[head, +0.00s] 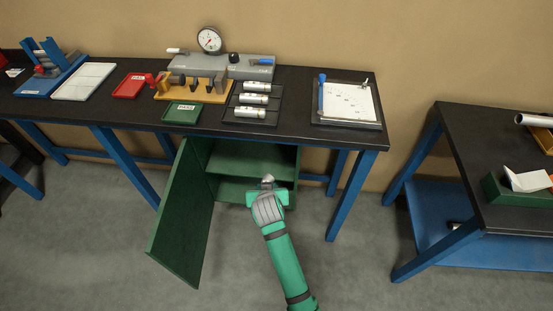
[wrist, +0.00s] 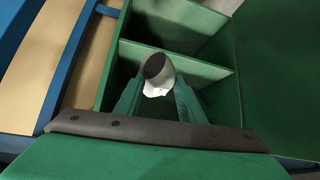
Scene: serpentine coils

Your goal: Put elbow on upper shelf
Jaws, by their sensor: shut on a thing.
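The elbow (wrist: 158,72) is a short grey pipe piece with a dark round open end and a white lower part. My gripper (wrist: 157,98) is shut on it, with green fingers on either side. In the head view my gripper (head: 268,192) is in front of the open green cabinet, and the small pale elbow (head: 268,179) shows at its tip. The cabinet's shelf board (head: 252,158) divides its inside into two spaces; it also shows in the wrist view (wrist: 205,68). Both spaces look empty where visible. My gripper hides part of the lower space.
The cabinet door (head: 182,215) stands open at the left. A blue bench leg (head: 350,195) stands right of the cabinet. A second bench (head: 480,150) is at right.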

